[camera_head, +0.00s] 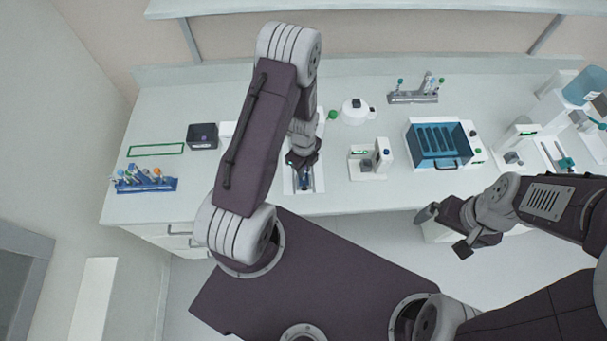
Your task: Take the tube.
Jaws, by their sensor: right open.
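My left arm reaches over the bench from the left. Its gripper (302,161) points down over a narrow white fixture (320,185) near the front edge; a small dark-blue part shows just below the fingers. I cannot tell whether the fingers hold anything. Tubes with coloured caps stand in a blue rack (160,185) at the left of the bench. A grey rack (413,98) at the back holds a few capped tubes. Which tube is meant is not clear. My right gripper (444,232) is open and empty in front of the bench edge.
A green rectangular outline (156,150) and a dark box (202,136) lie at the left. A small white device (371,160), a round white device (355,111) and a blue slotted box (438,143) stand to the right. More white equipment (545,125) crowds the far right.

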